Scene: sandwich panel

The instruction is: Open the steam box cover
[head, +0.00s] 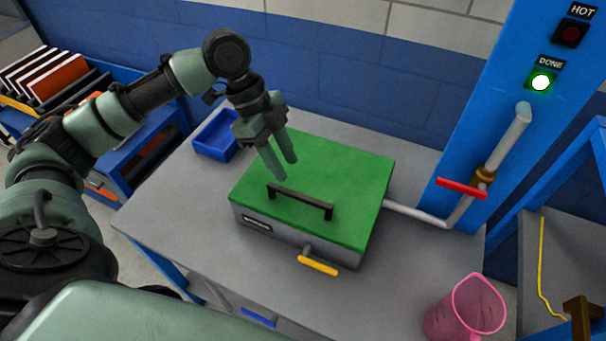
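The steam box (285,237) is a grey box on the grey table. Its green cover (345,180) lies flat on it, shut. A black bar handle (300,200) stands on the cover near its front edge. My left gripper (287,170) is above the cover, behind and a little left of the handle, pointing down. Its two fingers are apart with nothing seen between them. Whether the fingertips touch the cover is hard to tell. My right gripper is not in view.
A yellow-handled valve (318,265) sticks out at the box's front. A pipe with a red lever (461,188) joins its right side to a blue panel with a lit green DONE light (540,82). A pink jug (465,310) stands front right, a blue tray (214,136) back left.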

